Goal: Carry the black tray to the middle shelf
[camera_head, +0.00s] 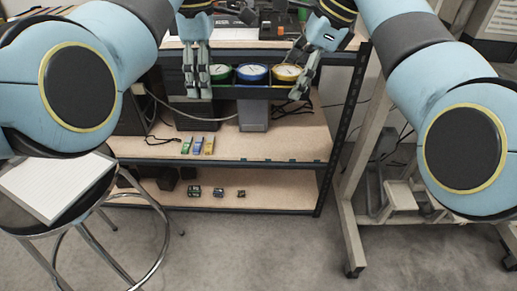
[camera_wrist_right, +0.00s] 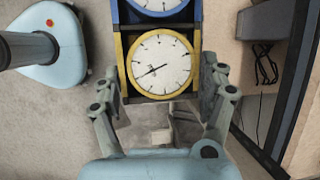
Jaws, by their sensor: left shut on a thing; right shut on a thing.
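The black tray (camera_head: 253,91) hangs level in front of the shelf rack and holds a green gauge (camera_head: 221,73), a blue gauge (camera_head: 253,74) and a yellow gauge (camera_head: 286,72) in a row. My left gripper (camera_head: 198,88) is shut on its left end. My right gripper (camera_head: 303,84) is shut on its right end; the right wrist view shows its fingers either side of the yellow gauge (camera_wrist_right: 160,64), with the blue gauge (camera_wrist_right: 158,6) beyond. The middle shelf (camera_head: 270,145) shows below the tray in the head view.
Small green, blue and yellow items (camera_head: 198,146) lie on the middle shelf, with a grey box (camera_head: 254,116) behind the tray. Small blocks (camera_head: 217,192) lie on the lower shelf. A stool (camera_head: 45,215) stands left and a wheeled frame (camera_head: 345,205) right.

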